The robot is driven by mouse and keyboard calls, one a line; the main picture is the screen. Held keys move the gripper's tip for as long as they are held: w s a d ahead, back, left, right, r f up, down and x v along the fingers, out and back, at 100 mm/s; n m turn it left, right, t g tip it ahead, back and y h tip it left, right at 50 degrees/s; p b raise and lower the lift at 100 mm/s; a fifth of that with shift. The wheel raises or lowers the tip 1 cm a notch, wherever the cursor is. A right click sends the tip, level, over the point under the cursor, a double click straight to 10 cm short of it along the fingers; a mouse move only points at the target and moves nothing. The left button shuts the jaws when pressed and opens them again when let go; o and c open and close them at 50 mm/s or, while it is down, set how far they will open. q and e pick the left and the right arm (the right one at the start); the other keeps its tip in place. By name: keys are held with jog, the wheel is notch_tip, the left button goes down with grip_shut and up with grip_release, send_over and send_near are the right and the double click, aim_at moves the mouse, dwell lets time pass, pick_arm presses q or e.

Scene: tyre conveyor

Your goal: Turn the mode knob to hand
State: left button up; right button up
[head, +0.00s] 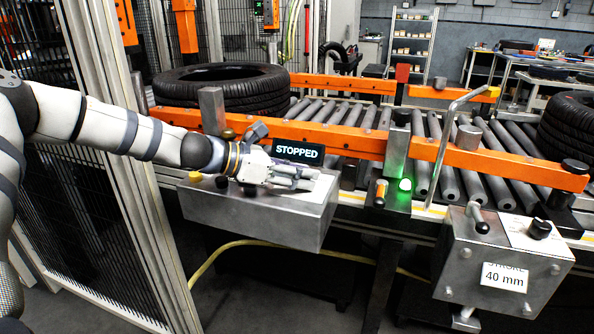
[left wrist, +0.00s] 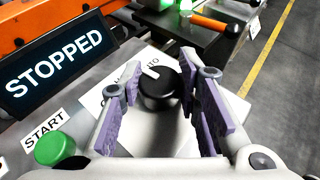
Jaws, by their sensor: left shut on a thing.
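The mode knob (left wrist: 158,92) is a black round knob with a white pointer mark, on a white label plate (left wrist: 185,142) on the control box (head: 285,222). In the left wrist view its pointer is turned toward the upper left, near partly hidden lettering ending in "TO". My left gripper (head: 302,179) is over the box top. In the left wrist view its purple-padded fingers (left wrist: 166,98) stand on either side of the knob, shut on it. In the head view the gripper hides the knob. My right gripper is not in view.
A display (head: 298,152) reading "STOPPED" stands behind the gripper. A green START button (left wrist: 55,149) is beside the plate. Behind runs the roller conveyor with orange rails (head: 325,138) and a tyre (head: 222,88). A second box (head: 500,262) marked 40 mm is at right.

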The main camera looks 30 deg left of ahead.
pick_arm(q)
jog(key=shift+a+m+g+h, duration=0.1)
jog(key=shift+m+g+h, duration=0.2)
jog(key=shift+m+h, duration=0.2)
jog(key=o, duration=1.2)
jog(key=shift+g, duration=0.4)
jog(key=v, duration=0.7)
jog(key=f+v, duration=0.1)
jog(key=v, duration=0.2)
jog(key=shift+s, duration=0.5)
jog(key=shift+s+a+r+t, duration=0.25)
jog(key=shift+a+r+t, duration=0.05)
jog(key=shift+a+r, duration=0.35)
